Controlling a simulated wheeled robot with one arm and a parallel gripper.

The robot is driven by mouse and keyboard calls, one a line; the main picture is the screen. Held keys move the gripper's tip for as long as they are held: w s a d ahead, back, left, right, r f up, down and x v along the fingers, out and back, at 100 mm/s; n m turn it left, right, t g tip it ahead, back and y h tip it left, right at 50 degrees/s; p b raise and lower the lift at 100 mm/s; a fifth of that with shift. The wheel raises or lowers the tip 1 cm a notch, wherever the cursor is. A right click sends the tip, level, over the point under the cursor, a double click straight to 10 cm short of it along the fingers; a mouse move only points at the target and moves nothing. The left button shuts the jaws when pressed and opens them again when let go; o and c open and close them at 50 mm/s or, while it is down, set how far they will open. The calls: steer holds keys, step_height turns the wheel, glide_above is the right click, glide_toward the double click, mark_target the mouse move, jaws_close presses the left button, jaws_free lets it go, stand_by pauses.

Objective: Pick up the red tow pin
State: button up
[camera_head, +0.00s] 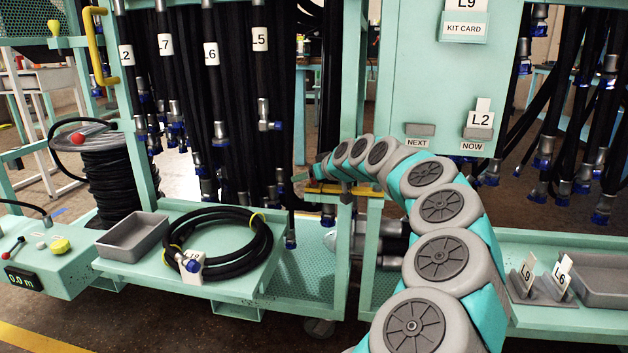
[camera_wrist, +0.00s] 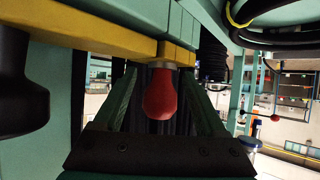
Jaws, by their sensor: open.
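The red tow pin (camera_wrist: 160,95) shows in the wrist view as a red rounded knob on a short pale neck, against the yellow bar (camera_wrist: 70,38). My gripper (camera_wrist: 158,76) is open, with one dark green finger on each side of the knob. I cannot tell whether either finger touches it. In the head view my gripper (camera_head: 303,176) is small at the far end of my arm, beside the yellow bar (camera_head: 330,188) between the two teal frames. The pin cannot be made out in the head view.
A coiled black hose (camera_head: 228,240) and a grey tray (camera_head: 133,237) lie on the left teal shelf. Black hoses hang behind, close to the gripper. A teal panel (camera_head: 440,90) with cards stands above my arm. A hose reel (camera_head: 108,175) with a red knob is at left.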

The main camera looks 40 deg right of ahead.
jaws_close()
stand_by(0.4)
stand_by(0.4)
